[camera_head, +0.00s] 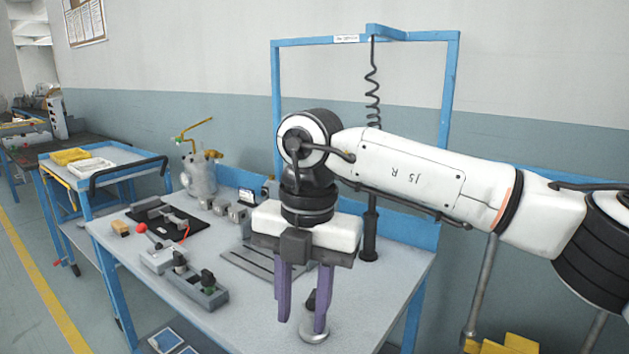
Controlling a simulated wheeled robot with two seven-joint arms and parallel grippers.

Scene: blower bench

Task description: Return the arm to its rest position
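My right arm (420,172) comes in from the right and reaches over the blue-framed workbench. My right gripper (302,312) hangs from it, pointing down, with two purple fingers apart and nothing visible held between them. A small silver round base with a dark upper part (312,336) stands on the bench by the right-hand finger, which partly hides it. I cannot tell whether they touch. My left arm and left gripper are not in view.
The workbench (250,325) holds a grey block with black knobs (205,293), a black mat with tools (155,215), small metal blocks (237,213) and a slotted plate (250,262). A black coiled cable (373,85) hangs from the blue frame. A blue cart (125,155) stands left.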

